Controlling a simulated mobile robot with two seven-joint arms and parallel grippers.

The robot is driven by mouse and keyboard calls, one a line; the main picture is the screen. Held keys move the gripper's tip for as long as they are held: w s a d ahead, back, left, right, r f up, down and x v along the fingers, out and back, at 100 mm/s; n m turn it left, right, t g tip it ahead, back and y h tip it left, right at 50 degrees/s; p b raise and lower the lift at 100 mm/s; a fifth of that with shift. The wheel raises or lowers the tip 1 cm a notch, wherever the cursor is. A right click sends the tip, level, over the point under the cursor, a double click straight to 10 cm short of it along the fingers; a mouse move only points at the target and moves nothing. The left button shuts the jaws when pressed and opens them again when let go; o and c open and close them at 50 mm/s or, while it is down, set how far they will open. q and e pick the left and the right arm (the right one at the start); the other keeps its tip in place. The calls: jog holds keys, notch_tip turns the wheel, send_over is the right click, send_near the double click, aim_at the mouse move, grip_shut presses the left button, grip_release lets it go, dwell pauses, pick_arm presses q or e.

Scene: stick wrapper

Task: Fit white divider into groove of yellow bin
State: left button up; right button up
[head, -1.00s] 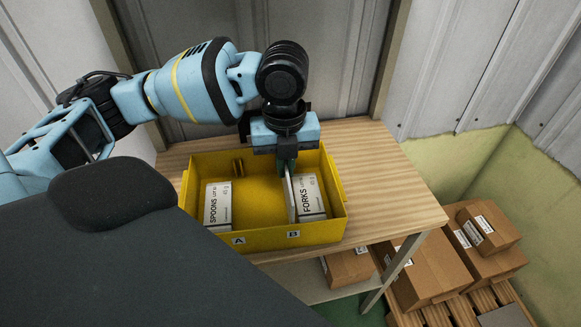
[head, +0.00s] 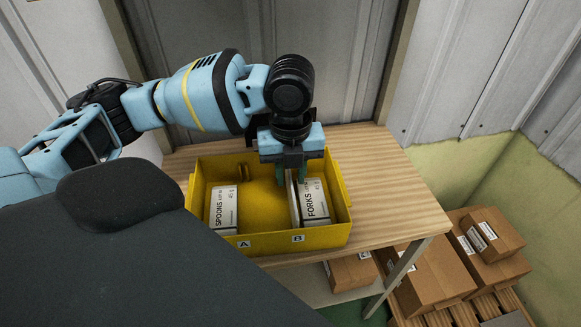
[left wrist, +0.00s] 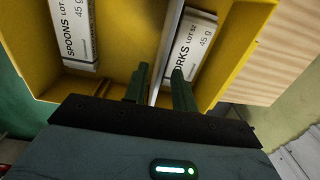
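The yellow bin (head: 200,233) stands on the wooden table. The thin white divider (head: 294,202) stands about upright in it, close beside the FORKS box (head: 315,203); it also shows in the left wrist view (left wrist: 168,50). My left gripper (head: 290,174) is above the bin's far side. In the left wrist view its fingers (left wrist: 160,90) are apart, one on each side of the divider, with gaps. A pair of yellow ribs (head: 243,172) shows on the far wall, left of the divider. The divider's lower edge and seating are hidden. My right gripper is out of view.
A SPOONS box (head: 224,208) lies at the left in the bin. The bin floor between the boxes is clear. Bare table (head: 395,195) lies to the right. Cardboard boxes (head: 430,270) stand on a pallet lower right. A wall is behind the table.

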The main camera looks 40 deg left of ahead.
pick_arm(q)
jog(key=shift+r, duration=0.1)
